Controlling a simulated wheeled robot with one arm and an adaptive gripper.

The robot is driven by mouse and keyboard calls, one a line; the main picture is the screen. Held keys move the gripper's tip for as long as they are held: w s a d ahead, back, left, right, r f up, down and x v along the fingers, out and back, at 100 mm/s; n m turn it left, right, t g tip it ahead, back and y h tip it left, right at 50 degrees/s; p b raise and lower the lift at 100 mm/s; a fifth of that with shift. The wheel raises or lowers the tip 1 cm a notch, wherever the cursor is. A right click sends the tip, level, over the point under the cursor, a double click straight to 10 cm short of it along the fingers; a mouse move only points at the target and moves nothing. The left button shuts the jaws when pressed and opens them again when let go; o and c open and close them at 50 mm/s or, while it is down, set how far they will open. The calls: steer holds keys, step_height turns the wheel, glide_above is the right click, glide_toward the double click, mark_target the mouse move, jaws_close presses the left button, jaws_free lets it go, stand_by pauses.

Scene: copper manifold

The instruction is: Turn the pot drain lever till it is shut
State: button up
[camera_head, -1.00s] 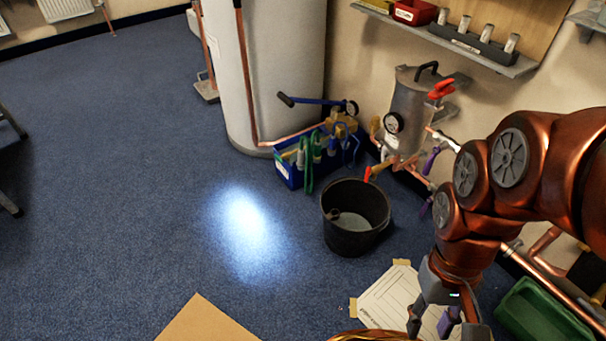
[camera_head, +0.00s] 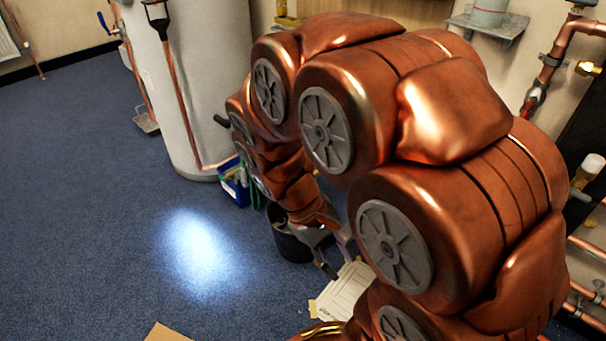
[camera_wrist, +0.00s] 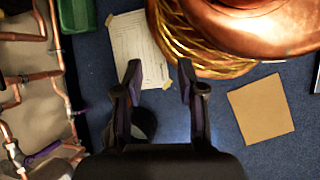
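The pot and its drain lever are hidden behind my arm in the head view, and I cannot make them out in the wrist view. The black bucket (camera_head: 287,243) shows partly below my arm. In the wrist view the bucket (camera_wrist: 147,122) is partly covered by my left finger. My gripper (camera_head: 341,258) is beside the bucket in the head view, pointing down.
Copper pipes (camera_wrist: 36,76) with a purple lever (camera_wrist: 45,151) run along the wall. A paper sheet (camera_head: 343,292) and a cardboard piece (camera_wrist: 261,109) lie on the floor. A green tray (camera_wrist: 77,14) is near the pipes. The white cylinder (camera_head: 195,80) stands behind; open carpet is at left.

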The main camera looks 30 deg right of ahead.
steer(key=w+d+f+n+h+p, duration=0.2)
steer(key=w+d+n+h, duration=0.25)
steer(key=w+d, duration=0.55)
steer(key=w+d+f+n+h+p, duration=0.2)
steer(key=w+d+n+h, duration=0.3)
steer(key=w, duration=0.9)
steer(key=w+a+f+n+t+h+p, duration=0.25)
steer(key=w+f+n+t+h, duration=0.45)
steer(key=w+f, duration=1.05)
steer(key=shift+w+d+f+n+t+y+b, duration=0.15)
steer(key=shift+d+n+t+y, duration=0.25)
steer(key=shift+d, duration=0.95)
steer(key=shift+w+d+r+n+t+y+b, duration=0.1)
steer(key=shift+w+d+n+t+y+b, duration=0.2)
steer(key=shift+d, duration=1)
steer(key=shift+w+d+f+n+t+y+b, duration=0.1)
steer(key=shift+d+n+t+y, duration=0.3)
steer(key=shift+d, duration=0.95)
jaws_close()
